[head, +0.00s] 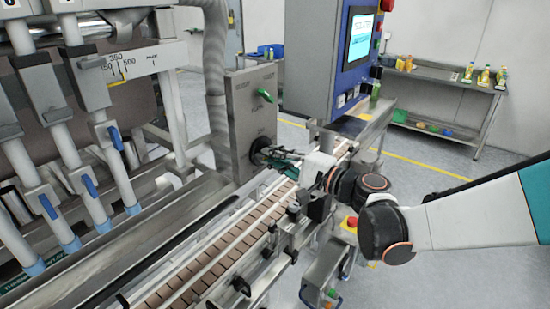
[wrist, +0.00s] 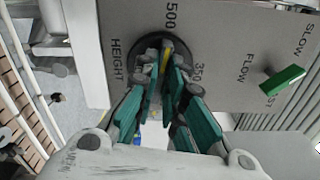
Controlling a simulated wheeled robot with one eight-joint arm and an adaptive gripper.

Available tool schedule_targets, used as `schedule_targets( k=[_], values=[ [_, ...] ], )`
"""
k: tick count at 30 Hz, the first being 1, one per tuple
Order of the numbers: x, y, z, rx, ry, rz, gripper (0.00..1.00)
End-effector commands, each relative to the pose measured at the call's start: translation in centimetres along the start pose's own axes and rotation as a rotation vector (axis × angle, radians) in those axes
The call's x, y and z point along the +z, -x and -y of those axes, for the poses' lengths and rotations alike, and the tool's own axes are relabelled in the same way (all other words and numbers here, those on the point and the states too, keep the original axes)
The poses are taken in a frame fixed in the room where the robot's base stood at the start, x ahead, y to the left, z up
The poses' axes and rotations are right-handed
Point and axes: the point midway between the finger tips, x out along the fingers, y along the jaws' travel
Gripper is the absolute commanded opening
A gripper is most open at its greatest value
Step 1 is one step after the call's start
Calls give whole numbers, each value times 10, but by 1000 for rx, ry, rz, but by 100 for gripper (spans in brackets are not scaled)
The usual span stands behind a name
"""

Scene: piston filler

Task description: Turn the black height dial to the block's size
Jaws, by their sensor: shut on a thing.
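The black height dial (wrist: 148,44) is on a grey metal panel, with "HEIGHT" to its left, "500" above it and "350" to its right. A yellow line on its grip bar points up, roughly toward "500". My gripper (wrist: 166,75) is shut on the dial's bar, one green-padded finger on each side, hiding part of the dial. In the head view the dial (head: 258,150) shows as a dark round on the control box, with my gripper (head: 283,156) reaching it from the right. I cannot make out which thing is the block.
A green flow knob (wrist: 284,82) sits right of the dial and shows above it in the head view (head: 265,95). A brown-slatted conveyor (head: 215,255) runs below my arm. Filling nozzles stand at left, one plate marked "350" and "500". A screen cabinet (head: 345,60) stands behind.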

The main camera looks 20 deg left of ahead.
Motion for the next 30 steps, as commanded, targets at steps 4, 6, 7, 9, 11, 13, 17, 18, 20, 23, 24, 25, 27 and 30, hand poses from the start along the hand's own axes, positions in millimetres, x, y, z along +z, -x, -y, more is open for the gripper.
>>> schedule_targets(
  k=[4,6,7,9,11,13,17,18,20,23,24,25,27,30],
  values=[
    [0,0,-1,2,17,0,0],
    [0,0,-1,2,20,0,0],
    [0,0,-1,2,20,1,0],
    [0,0,-1,2,21,1,0],
    [0,0,-1,2,21,1,0],
    [0,0,-1,3,21,1,0],
    [0,0,-1,3,21,1,21],
    [0,0,-1,2,20,1,30],
    [0,0,-1,2,20,0,30],
    [0,0,-1,1,19,0,30],
    [0,0,-1,1,19,0,30],
    [0,0,-1,1,19,0,30],
    [0,0,-1,1,18,0,30],
    [0,4,0,1,18,-1,30]
  ],
)
